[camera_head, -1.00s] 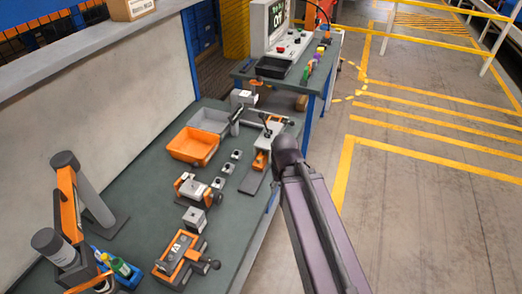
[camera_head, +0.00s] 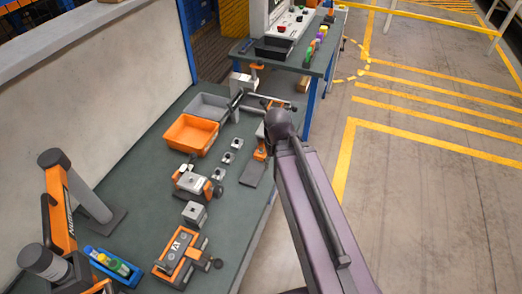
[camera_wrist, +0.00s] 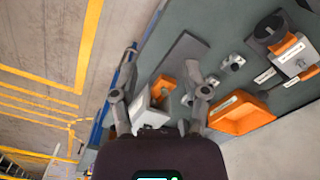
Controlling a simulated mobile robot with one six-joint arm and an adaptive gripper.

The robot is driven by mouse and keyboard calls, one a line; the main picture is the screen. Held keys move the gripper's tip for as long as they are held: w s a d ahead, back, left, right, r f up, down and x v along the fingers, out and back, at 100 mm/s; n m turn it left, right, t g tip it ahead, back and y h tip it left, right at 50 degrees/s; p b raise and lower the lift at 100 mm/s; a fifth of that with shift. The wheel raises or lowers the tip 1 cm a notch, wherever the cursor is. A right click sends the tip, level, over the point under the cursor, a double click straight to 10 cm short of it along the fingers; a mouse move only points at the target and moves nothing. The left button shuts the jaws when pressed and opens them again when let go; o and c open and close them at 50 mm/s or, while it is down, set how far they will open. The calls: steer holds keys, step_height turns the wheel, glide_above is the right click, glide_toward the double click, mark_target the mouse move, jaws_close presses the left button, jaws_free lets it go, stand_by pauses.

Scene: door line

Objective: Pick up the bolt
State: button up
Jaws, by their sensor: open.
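I cannot make out a bolt for certain in either view; the parts on the bench are small. My gripper (camera_wrist: 160,80) is open in the wrist view, its two fingers spread above the bench edge. A pale grey block (camera_wrist: 152,108) and an orange fixture part (camera_wrist: 162,88) show between and beyond the fingers, apparently not held. An orange bin (camera_wrist: 242,112) lies right of the fingers; it also shows in the head view (camera_head: 190,134).
The green-grey bench (camera_head: 130,190) carries a grey bin (camera_head: 207,106), small grey blocks (camera_head: 222,172), orange-and-grey fixtures (camera_head: 182,258) and a blue tray (camera_head: 113,266) of bottles. A wall (camera_head: 90,100) bounds its left. The floor (camera_head: 430,210) at right is clear.

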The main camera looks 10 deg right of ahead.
steer(key=w+f+m+b, duration=0.2)
steer(key=w+m, duration=0.4)
steer(key=w, duration=1.5)
steer(key=shift+w+f+m, duration=0.25)
steer(key=shift+w+m, duration=0.05)
steer(key=shift+f+b, duration=0.15)
steer(key=shift+b, duration=0.25)
steer(key=b, duration=0.8)
glide_above(261, 151)
steer(key=w, duration=0.1)
step_height(261, 151, down, 8)
steer(key=shift+d+f, duration=0.1)
steer(key=shift+f, duration=0.1)
steer(key=shift+f+b, duration=2.6)
steer(key=shift+b, duration=0.15)
steer(key=shift+c, duration=0.2)
jaws_close()
